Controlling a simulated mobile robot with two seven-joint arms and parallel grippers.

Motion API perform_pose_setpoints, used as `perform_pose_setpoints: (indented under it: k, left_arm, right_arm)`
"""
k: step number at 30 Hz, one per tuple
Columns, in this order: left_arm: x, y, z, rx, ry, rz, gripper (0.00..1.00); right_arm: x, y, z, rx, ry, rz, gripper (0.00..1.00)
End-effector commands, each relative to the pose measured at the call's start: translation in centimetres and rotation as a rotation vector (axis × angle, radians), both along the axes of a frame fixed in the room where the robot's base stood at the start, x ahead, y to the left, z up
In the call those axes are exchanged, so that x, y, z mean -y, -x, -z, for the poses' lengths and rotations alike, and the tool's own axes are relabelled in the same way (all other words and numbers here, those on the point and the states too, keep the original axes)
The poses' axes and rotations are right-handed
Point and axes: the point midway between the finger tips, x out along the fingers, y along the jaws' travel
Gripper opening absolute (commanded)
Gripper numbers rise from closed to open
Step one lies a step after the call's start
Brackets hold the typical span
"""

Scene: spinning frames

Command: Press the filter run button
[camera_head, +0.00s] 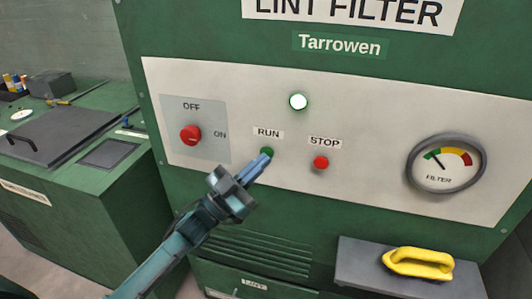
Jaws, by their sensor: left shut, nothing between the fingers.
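The green run button (266,152) sits under the RUN label on the pale panel (380,110) of the green lint filter cabinet. My left gripper (266,156) is shut and empty, with its blue fingertips at the run button, covering its lower part. I cannot tell whether the tips touch it. The red stop button (321,163) is to the right under the STOP label. A round white lamp (298,102) above the buttons looks lit. The red OFF/ON knob (190,135) is on the left of the panel. My right gripper is not in view.
The filter gauge (446,163) is at the panel's right, its needle toward the green part. A grey shelf (355,262) below it carries a yellow-handled tool (418,263). A green bench (130,182) with a dark lid stands at the left. The space before the panel is otherwise clear.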

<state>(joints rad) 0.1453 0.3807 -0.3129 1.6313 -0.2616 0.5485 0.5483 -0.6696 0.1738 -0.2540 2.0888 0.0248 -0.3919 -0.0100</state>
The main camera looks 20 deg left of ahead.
Motion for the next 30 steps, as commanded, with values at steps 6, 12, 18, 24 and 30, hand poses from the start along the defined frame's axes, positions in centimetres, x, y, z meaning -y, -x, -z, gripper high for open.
perform_pose_setpoints:
  k: [6, 12, 18, 24, 30]
  left_arm:
    - [-0.1, 1.1, -0.1, 0.0, -0.001, -0.001, 0.0]
    - [-0.1, 1.2, 0.0, 0.001, -0.001, -0.001, 0.0]
    - [-0.1, 1.7, -0.1, -0.002, -0.001, 0.0, 0.0]
    - [-0.1, 3.7, -0.2, -0.002, 0.0, 0.0, 0.0]
    - [-0.2, 5.5, -0.1, -0.002, 0.0, -0.001, 0.0]
  right_arm:
    - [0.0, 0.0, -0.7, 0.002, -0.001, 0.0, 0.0]
    - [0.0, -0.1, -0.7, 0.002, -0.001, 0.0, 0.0]
    - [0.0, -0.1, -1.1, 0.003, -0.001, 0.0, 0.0]
    - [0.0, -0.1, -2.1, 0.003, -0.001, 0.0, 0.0]
    - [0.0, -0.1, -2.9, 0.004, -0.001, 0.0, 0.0]
